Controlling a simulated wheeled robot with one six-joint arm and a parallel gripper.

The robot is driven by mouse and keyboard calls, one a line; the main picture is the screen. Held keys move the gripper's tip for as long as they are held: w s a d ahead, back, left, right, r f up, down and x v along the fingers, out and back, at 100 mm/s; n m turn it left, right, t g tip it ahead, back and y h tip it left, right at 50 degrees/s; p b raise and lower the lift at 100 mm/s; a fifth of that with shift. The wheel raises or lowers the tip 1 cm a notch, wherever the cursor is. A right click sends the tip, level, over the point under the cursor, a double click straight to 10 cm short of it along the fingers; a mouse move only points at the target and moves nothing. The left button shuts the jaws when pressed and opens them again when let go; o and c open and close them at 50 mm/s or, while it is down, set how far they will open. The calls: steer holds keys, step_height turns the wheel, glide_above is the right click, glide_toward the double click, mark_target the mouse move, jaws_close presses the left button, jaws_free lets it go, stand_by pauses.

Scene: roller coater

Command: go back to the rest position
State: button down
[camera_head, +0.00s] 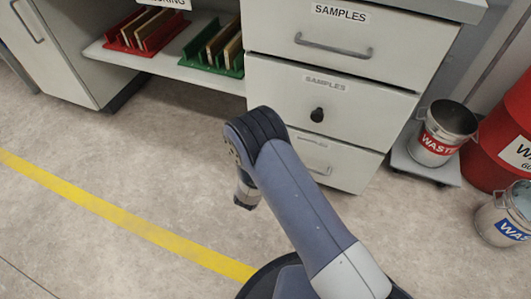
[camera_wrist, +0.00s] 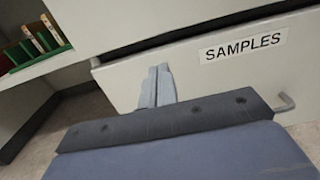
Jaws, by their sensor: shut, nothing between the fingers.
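My gripper (camera_wrist: 159,70) shows in the wrist view with its two grey fingers together and nothing between them. Behind the fingers is a pale drawer front (camera_wrist: 205,78) with a SAMPLES label and a dark gap along its top edge. I cannot tell whether the fingers touch it. In the head view my arm (camera_head: 300,200) is bent in front of the drawer cabinet (camera_head: 405,85). The wrist end points down over the floor, and the fingers cannot be made out there.
A red rack (camera_head: 147,37) and a green rack (camera_head: 213,60) stand on the low shelf, left of the drawers. A waste bucket (camera_head: 436,150), a red drum (camera_head: 490,175) and another bucket (camera_head: 497,232) stand at the right. The floor (camera_head: 110,255) at left is clear, with a yellow line.

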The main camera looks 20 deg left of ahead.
steer(key=s+a+p, duration=0.1)
steer(key=s+p, duration=0.1)
steer(key=s, duration=0.7)
steer(key=shift+s, duration=0.2)
steer(key=w+d+b, duration=0.1)
steer(key=w+b, duration=0.1)
steer(key=w, duration=1.1)
steer(key=shift+w+d, duration=0.15)
steer(key=shift+f, duration=0.1)
